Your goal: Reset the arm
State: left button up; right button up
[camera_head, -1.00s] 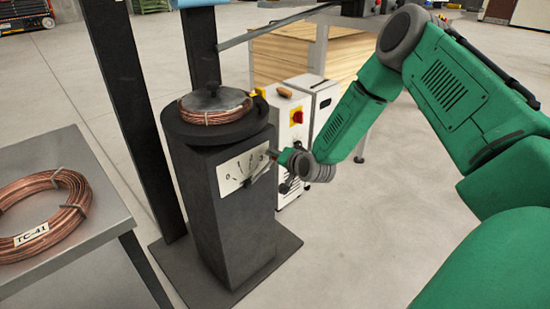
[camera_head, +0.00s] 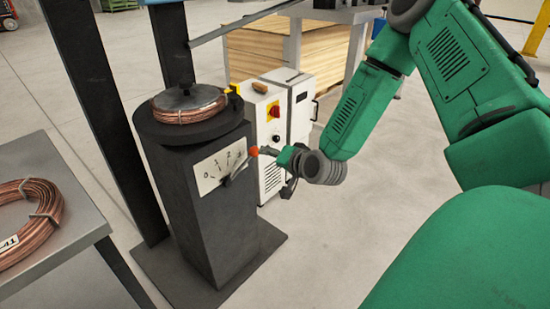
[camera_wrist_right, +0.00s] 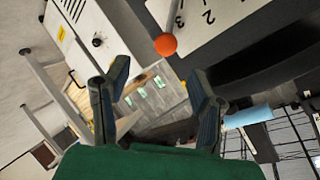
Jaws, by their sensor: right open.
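My right arm (camera_head: 345,115) reaches in from the right. Its gripper (camera_head: 283,156) is just right of the orange lever knob (camera_head: 253,151) at the dial plate (camera_head: 222,168) of the dark pedestal. The lever lies toward the high end of the scale. In the right wrist view the open fingers (camera_wrist_right: 160,82) hold nothing, and the orange knob (camera_wrist_right: 165,44) shows beyond and between them, apart from both. A copper tube coil (camera_head: 190,106) lies on the pedestal's round top. My left gripper is out of view.
Another copper coil (camera_head: 30,222) lies on the grey table (camera_head: 75,243) at left. A white cabinet (camera_head: 270,170) with a red and yellow switch stands behind the gripper. Stacked wood (camera_head: 255,57) is farther back. Bare floor lies in front of and below the arm.

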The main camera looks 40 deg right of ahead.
jog(key=shift+s+a+r, duration=0.15)
jog(key=shift+s+r, duration=0.1)
jog(key=shift+s, duration=0.3)
jog(key=s+a+f+n+g+y+p, duration=0.35)
jog(key=s+a+f+n+g, duration=0.35)
jog(key=s+a, duration=0.55)
jog(key=s+a+f+n+g+p, duration=0.1)
jog(key=s+a+f+n+g, duration=0.1)
jog(key=s, duration=0.6)
jog(key=s+a+f+n+g+h+p, duration=0.1)
jog(key=s+a+f+n+g+p, duration=0.1)
jog(key=s, duration=0.6)
jog(key=shift+s+a+f+n+g, duration=0.4)
jog(key=shift+a+n+g, duration=0.4)
jog(key=shift+a, duration=0.45)
